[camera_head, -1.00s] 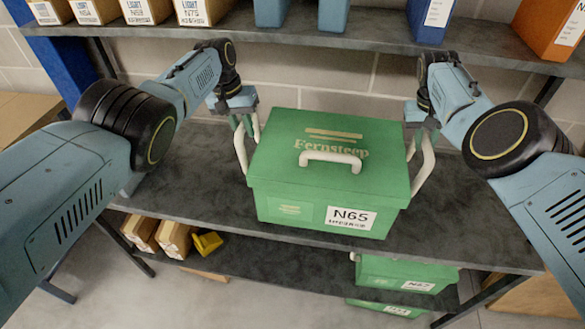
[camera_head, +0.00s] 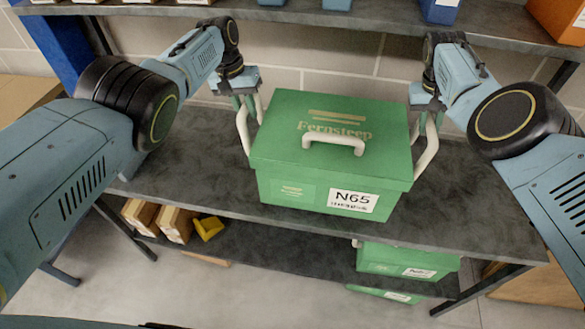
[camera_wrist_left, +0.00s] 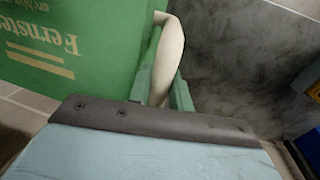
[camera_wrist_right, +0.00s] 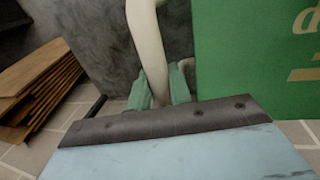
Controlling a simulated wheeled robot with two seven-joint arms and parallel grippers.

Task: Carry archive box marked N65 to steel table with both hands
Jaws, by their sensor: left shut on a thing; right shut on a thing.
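The green archive box marked N65 (camera_head: 285,180) is at the middle of the head view, over the grey shelf, its label facing me. It has a white lid handle (camera_head: 333,143) and a white handle on each side. My left gripper (camera_head: 247,108) is shut on the left side handle (camera_wrist_left: 168,60). My right gripper (camera_head: 428,108) is shut on the right side handle (camera_wrist_right: 148,50). The box looks level. I cannot tell whether its underside touches the shelf. The steel table is not in view.
The grey shelf (camera_head: 190,165) has bare room on both sides of the box. An upper shelf (camera_head: 330,27) with boxes and binders runs behind. Below are more green boxes (camera_head: 400,262), brown boxes (camera_head: 160,219) and a yellow item (camera_head: 208,228). Flat brown boards (camera_wrist_right: 40,82) lie at the side.

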